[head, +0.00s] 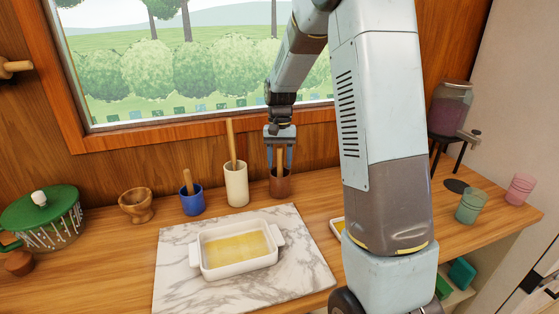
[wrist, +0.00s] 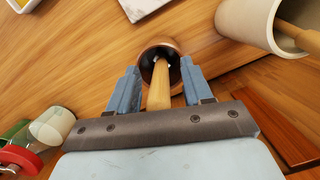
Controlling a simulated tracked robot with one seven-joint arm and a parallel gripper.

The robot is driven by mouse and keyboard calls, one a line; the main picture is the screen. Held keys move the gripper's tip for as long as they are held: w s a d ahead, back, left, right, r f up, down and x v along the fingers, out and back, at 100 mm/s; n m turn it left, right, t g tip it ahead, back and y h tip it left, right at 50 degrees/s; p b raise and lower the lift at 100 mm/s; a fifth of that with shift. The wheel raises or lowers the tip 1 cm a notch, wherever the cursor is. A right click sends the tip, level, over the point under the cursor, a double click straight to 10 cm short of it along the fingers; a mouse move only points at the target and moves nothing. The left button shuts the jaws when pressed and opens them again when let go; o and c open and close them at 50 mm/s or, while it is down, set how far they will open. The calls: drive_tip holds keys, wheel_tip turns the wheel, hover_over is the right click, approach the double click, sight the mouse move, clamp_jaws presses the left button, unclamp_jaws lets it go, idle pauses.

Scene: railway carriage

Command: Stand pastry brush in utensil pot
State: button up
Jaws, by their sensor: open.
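A brown, copper-coloured pot (head: 280,188) stands on the counter below the window, right of the tall cream pot. It also shows in the wrist view (wrist: 150,46). A pale wooden handle, which looks like the pastry brush (wrist: 159,92), stands in it with its lower end inside the pot. The bristles cannot be made out. My gripper (head: 279,166) is over this pot, pointing down. Its jaws are open, one finger on each side of the handle, with gaps visible in the wrist view (wrist: 160,84).
The cream pot (head: 237,187) holds a wooden rod, and a blue pot (head: 191,202) holds another handle. A white dish (head: 236,262) with yellow contents sits on a marble slab (head: 180,268). A wooden cup (head: 136,207) stands left. Green (head: 471,207) and pink (head: 520,190) cups stand right.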

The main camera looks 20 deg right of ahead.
wheel_tip(320, 180, up, 13)
drive_tip(key=w, duration=0.2)
drive_tip(key=shift+w+d+r, duration=0.2)
drive_tip(key=shift+w+d, duration=0.05)
drive_tip(key=shift+d, duration=0.15)
idle(0.4)
drive_tip(key=s+r+n+t, duration=0.2)
drive_tip(key=s+r+t, duration=0.35)
drive_tip(key=s, duration=1.05)
drive_tip(key=s+a+f+n+t, duration=0.1)
drive_tip(key=s+t, duration=0.1)
drive_tip(key=s, duration=1.3)
drive_tip(key=shift+s+n+h, duration=0.25)
drive_tip(key=shift+n+h, duration=0.05)
